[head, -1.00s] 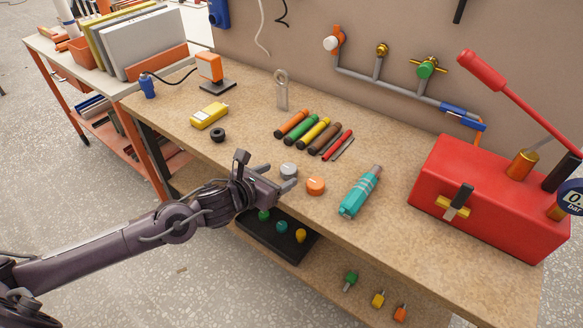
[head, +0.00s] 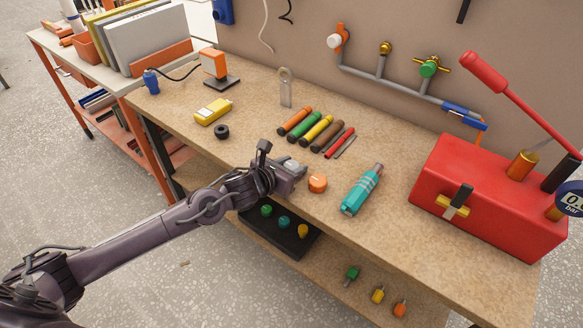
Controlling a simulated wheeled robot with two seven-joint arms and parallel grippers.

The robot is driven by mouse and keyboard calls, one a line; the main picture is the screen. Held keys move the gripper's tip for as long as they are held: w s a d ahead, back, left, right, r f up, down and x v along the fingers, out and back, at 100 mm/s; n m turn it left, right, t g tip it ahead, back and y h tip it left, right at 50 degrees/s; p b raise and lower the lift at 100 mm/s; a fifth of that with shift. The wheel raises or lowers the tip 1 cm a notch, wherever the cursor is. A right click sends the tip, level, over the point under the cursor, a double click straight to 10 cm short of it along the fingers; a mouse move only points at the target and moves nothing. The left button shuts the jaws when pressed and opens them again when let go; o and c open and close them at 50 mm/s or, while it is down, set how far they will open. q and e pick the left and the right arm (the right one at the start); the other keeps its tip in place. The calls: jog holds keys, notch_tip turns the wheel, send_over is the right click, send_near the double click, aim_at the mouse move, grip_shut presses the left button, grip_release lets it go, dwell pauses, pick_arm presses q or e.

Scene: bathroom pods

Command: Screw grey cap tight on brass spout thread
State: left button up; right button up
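The grey cap (head: 291,164) is on the bench near its front edge, and my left gripper (head: 290,172) is right at it, hiding most of it. The fingers seem to lie around or beside the cap; whether they grip it is too small to tell. The brass spout (head: 385,48) points out from the grey pipe on the back wall, between a white-ended outlet and a green valve, far from the gripper. My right gripper is not in view.
An orange cap (head: 317,183) sits just right of the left gripper. A teal bottle-like tool (head: 361,189) and several coloured tubes (head: 317,129) lie nearby. A red box (head: 487,197) with a long lever stands at right. A black tray (head: 280,232) is on the lower shelf.

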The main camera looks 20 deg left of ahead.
aim_at(291, 165)
pick_arm(q)
jog(key=c, duration=0.4)
jog(key=shift+s+d+r+n+y, duration=0.3)
jog(key=shift+s+d+r, duration=0.4)
jog(key=shift+r, duration=4.85)
jog(key=shift+s+d+r+n+y, duration=0.25)
jog(key=shift+s+d+r, duration=0.4)
jog(key=shift+r, duration=4.9)
jog(key=shift+s+a+n+t+y, duration=0.2)
jog(key=shift+s+a+n+y, duration=0.65)
jog(key=shift+s+a, duration=0.3)
jog(key=shift+s+a+n+t+y, duration=0.2)
jog(key=shift+s+a+n+y, duration=0.4)
jog(key=shift+s+a+y, duration=0.45)
jog(key=shift+s, duration=0.1)
